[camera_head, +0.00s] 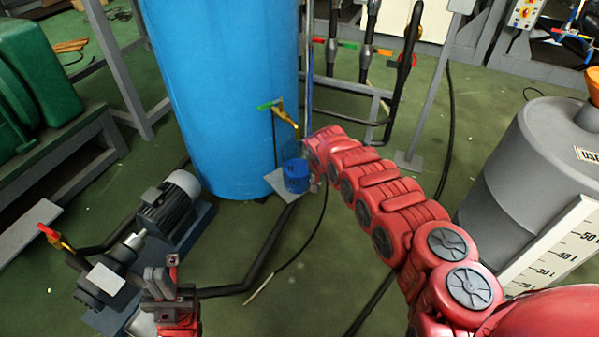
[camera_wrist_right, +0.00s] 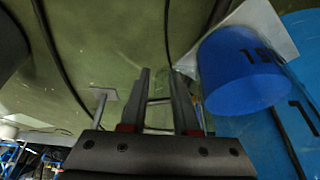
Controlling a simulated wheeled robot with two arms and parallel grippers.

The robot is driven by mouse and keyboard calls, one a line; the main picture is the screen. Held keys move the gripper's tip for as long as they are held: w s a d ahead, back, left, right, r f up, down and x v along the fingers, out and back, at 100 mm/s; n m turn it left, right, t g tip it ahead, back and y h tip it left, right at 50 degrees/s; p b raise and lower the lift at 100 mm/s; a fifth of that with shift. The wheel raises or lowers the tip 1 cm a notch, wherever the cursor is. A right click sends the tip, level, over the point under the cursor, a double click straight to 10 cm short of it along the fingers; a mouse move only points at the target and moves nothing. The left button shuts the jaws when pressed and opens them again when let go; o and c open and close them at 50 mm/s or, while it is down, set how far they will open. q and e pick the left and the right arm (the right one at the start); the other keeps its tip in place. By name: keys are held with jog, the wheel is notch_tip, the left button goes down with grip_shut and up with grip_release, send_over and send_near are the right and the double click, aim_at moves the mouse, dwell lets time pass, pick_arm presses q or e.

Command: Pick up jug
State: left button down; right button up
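The jug (camera_head: 296,182), a small blue vessel, stands on a light plate (camera_head: 277,184) beside the big blue tank, below a brass tap (camera_head: 285,115). In the right wrist view the jug (camera_wrist_right: 238,75) appears large, to the right of the fingers and not between them. My right gripper (camera_wrist_right: 158,75) is open and empty, its two dark fingers apart. In the head view it is mostly hidden at the end of my red right arm, close to the jug's right side. My left gripper (camera_head: 164,272) is low on the left, away from the jug; its finger gap is unclear.
The tall blue tank (camera_head: 225,90) stands right behind the jug. A motor pump (camera_head: 165,205) is at left, and a grey drum (camera_head: 525,165) is at right. Hoses and cables cross the green floor (camera_head: 330,255). Pipes (camera_head: 368,45) stand behind.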

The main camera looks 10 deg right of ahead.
grip_shut()
dwell(1.1)
